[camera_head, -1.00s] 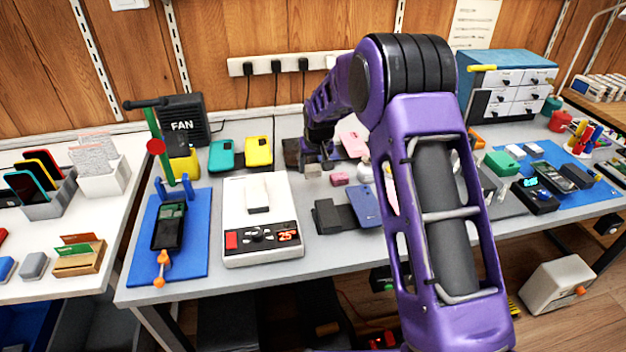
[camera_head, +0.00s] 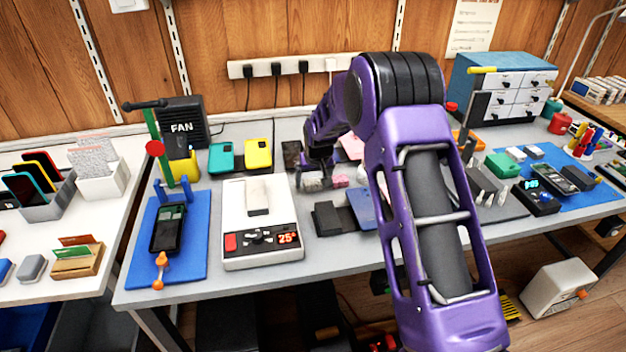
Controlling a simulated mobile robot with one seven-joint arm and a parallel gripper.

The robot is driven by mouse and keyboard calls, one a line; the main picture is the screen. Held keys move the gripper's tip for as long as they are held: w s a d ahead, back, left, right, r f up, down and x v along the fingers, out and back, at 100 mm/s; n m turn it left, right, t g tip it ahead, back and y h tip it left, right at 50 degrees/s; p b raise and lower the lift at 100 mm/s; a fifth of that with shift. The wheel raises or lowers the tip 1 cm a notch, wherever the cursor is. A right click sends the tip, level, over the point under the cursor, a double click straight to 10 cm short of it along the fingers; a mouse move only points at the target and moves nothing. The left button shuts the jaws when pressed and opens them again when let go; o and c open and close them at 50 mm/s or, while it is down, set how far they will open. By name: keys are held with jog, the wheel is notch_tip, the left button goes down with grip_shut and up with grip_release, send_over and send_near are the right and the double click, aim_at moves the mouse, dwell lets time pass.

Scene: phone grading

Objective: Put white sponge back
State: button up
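My gripper (camera_head: 316,180) is low over the middle of the bench, to the right of the hot plate; it is small and partly covered by my own arm. A small pale grey-white block (camera_head: 311,183) shows right at its fingers and may be the white sponge; I cannot tell whether the fingers hold it. A small pink block (camera_head: 340,181) lies just to its right. A larger white block (camera_head: 258,197) rests on top of the white hot plate (camera_head: 235,218), apart from the gripper.
The hot plate's display reads 25. Teal and yellow phones (camera_head: 258,154) lie behind left. A blue mat (camera_head: 192,265) with a phone holder is at left. My arm hides the bench at centre right.

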jog(key=shift+r, duration=0.3)
jog(key=p+v, duration=0.1)
jog(key=v, duration=1)
jog(key=shift+s+r+p, duration=0.25)
jog(key=shift+r+p, duration=0.05)
